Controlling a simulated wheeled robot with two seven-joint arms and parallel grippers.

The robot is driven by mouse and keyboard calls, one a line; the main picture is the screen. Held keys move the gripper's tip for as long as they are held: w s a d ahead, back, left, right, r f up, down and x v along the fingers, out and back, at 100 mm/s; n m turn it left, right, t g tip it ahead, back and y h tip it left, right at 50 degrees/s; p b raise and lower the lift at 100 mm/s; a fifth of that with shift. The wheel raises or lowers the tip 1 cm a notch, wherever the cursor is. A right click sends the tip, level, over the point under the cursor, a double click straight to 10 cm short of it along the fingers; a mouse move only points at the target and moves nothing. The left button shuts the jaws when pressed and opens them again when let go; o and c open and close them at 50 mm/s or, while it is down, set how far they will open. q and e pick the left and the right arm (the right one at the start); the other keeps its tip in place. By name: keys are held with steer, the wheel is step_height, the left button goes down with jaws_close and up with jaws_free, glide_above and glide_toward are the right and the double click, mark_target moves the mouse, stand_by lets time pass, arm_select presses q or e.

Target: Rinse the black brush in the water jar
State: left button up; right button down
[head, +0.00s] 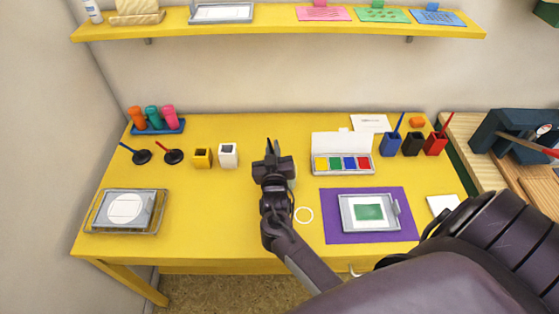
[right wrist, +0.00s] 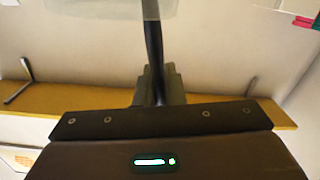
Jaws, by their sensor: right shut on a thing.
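My right gripper (head: 272,150) is shut on the black brush (right wrist: 153,45) above the middle of the yellow table. In the right wrist view the brush's dark handle runs from between the fingers to the translucent water jar (right wrist: 100,8). Its far part shows dimly through the jar wall, so the brush's end appears inside the jar; its tip is out of frame. In the head view my gripper and arm hide most of the jar and brush. The black cup (head: 413,146) holds no brush. My left gripper is not in view.
Right of my gripper are an open paint box (head: 342,164), a purple mat (head: 334,233) with an inkpad, and blue (head: 390,146) and red (head: 435,146) cups with brushes. Yellow and white cups (head: 228,157) stand left. A shelf (head: 280,27) overhangs behind.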

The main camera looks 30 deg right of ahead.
steer(key=shift+s+d, duration=0.15)
steer(key=shift+s+d+p, duration=0.45)
steer(key=shift+d, duration=0.35)
steer(key=shift+r, duration=0.1)
step_height(320, 180, up, 10)
steer(key=p, duration=0.9)
steer(key=shift+f, duration=0.25)
steer(key=shift+r, duration=0.1)
stand_by(1.0)
step_height(320, 180, up, 4)
steer(key=p, duration=0.3)
steer(key=shift+p, duration=0.4)
